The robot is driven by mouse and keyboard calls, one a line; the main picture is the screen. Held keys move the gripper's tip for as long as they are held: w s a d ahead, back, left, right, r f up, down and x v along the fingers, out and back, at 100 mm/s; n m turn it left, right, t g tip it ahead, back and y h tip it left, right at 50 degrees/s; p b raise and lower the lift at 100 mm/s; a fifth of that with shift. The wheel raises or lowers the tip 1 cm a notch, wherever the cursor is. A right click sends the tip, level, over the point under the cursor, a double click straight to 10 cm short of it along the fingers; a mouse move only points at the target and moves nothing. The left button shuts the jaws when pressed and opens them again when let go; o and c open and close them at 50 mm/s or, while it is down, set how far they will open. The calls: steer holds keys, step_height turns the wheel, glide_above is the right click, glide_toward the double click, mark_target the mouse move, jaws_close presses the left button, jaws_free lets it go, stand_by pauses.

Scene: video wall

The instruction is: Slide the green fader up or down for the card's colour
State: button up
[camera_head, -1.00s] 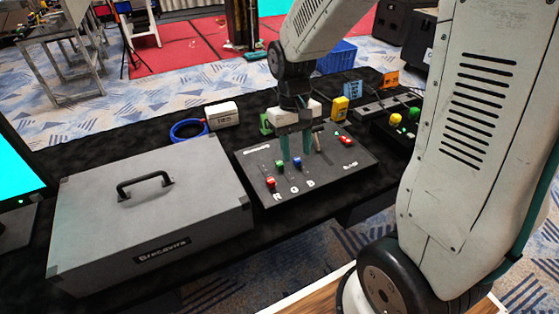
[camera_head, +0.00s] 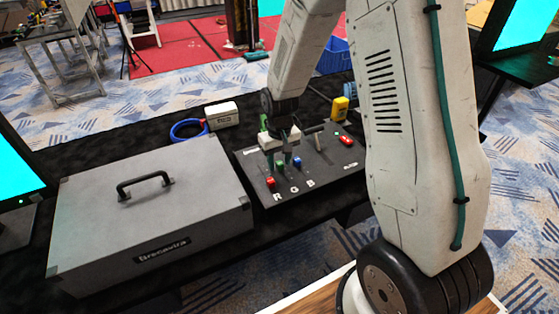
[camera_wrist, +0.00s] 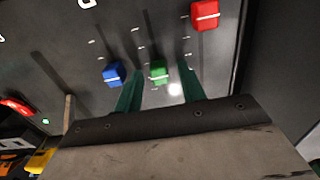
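The dark control panel (camera_head: 330,176) carries a red fader (camera_head: 271,182), a green fader (camera_head: 281,166) and a blue fader (camera_head: 297,162) above the letters R, G, B. My gripper (camera_head: 276,162) is low over the panel at the green fader. In the wrist view my two green fingers (camera_wrist: 161,85) are apart, one on each side of the green fader cap (camera_wrist: 159,71), with visible gaps. The blue cap (camera_wrist: 113,73) is just outside one finger; the red cap (camera_wrist: 205,14) is farther off.
A grey case (camera_head: 150,215) with a handle stands left of the panel. A T-handled lever (camera_head: 317,140) and red control (camera_head: 345,140) are on the panel's right. A white box (camera_head: 222,115), blue cable coil (camera_head: 187,129) and yellow object (camera_head: 340,109) are behind it. My arm hides the right side.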

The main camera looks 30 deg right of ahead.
steer(key=shift+f, duration=0.2)
jaws_close()
steer(key=shift+w+r, duration=0.1)
steer(key=shift+w, duration=1.85)
jaws_free()
step_height(320, 180, up, 8)
